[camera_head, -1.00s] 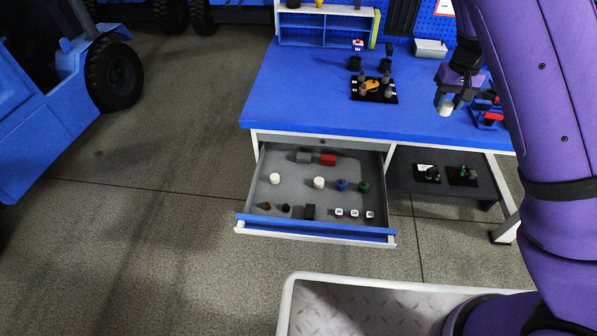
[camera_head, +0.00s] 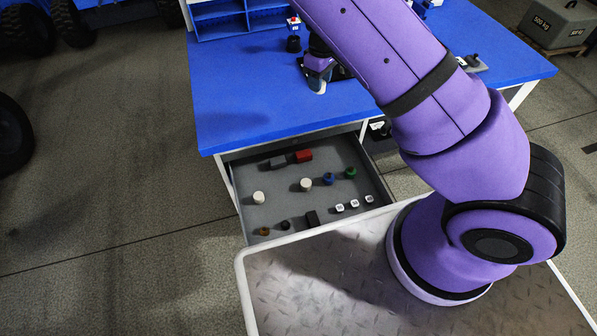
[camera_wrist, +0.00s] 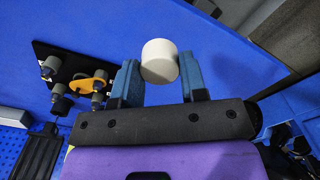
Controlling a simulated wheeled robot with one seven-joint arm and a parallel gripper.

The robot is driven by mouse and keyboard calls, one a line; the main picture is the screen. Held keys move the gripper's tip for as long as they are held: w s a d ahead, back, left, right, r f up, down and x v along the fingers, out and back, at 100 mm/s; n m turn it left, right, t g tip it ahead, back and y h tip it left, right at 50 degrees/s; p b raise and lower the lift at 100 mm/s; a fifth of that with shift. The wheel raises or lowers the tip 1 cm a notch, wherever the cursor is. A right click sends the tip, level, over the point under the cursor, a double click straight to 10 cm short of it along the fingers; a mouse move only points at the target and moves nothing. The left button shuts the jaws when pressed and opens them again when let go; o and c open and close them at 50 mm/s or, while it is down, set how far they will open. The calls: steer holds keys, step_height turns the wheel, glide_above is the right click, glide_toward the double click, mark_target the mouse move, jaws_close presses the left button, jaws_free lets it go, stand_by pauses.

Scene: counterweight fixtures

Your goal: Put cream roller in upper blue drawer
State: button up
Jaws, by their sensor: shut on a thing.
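My gripper (camera_head: 318,80) is over the blue tabletop, above and behind the open drawer. In the wrist view its blue fingers (camera_wrist: 157,82) are shut on the cream roller (camera_wrist: 160,62), a short pale cylinder. The roller also shows small below the fingers in the head view (camera_head: 319,88). The upper drawer (camera_head: 283,208) is pulled out under the tabletop, with a grey floor. Its blue front is hidden behind my base's edge. Inside stand two white cylinders (camera_head: 305,184), red and grey blocks (camera_head: 303,156), blue and green pieces (camera_head: 351,173), white cubes (camera_head: 354,204) and small dark pieces.
The tabletop (camera_head: 240,100) is clear at its left front. A black fixture plate with an orange piece (camera_wrist: 85,83) lies beside the gripper. A blue shelf unit (camera_head: 225,20) stands at the back. Bare drawer floor shows between the pieces.

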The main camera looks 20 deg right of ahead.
steer(key=s+f+n, duration=0.6)
steer(key=f, duration=0.2)
steer(key=s+f+n, duration=0.7)
steer(key=f, duration=0.2)
steer(key=s+a+f+n, duration=0.1)
steer(key=s+f+n, duration=0.5)
steer(key=f, duration=0.3)
steer(key=shift+s+a+f+n, duration=0.1)
steer(key=shift+s+f+n, duration=0.2)
steer(key=shift+n, duration=0.1)
glide_above(284, 193)
steer(key=shift+d+f, duration=0.2)
steer(key=shift+f, duration=0.5)
steer(key=shift+a+f, duration=0.15)
steer(key=shift+f, duration=1.65)
steer(key=shift+f, duration=0.1)
steer(key=o, duration=0.9)
steer(key=shift+o, duration=0.2)
